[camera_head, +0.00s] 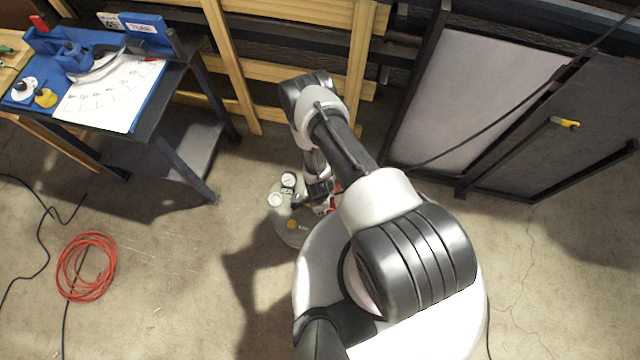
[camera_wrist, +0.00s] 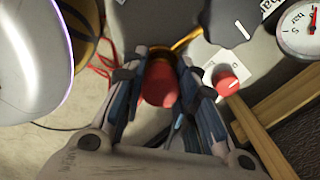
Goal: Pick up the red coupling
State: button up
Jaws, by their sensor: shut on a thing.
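The red coupling (camera_wrist: 160,88) is a short round red piece in the wrist view, between the two fingers of my gripper (camera_wrist: 162,72). The fingers press on it from both sides, and a brass-coloured part shows just beyond it. I cannot tell whether it is still joined to the unit behind. In the head view my gripper (camera_head: 320,197) is small, low beside the grey gauge unit (camera_head: 290,232), and mostly hidden by my arm.
A second red knob (camera_wrist: 228,82) on a white base sits close right of the fingers. A pressure gauge (camera_wrist: 300,28) is at the upper right. A dark workbench (camera_head: 165,95) stands at left, and a coiled red hose (camera_head: 86,268) lies on the floor. Dark-framed panels (camera_head: 470,100) stand at right.

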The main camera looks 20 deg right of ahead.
jog(key=c, duration=0.5)
jog(key=shift+r, duration=0.1)
grip_shut()
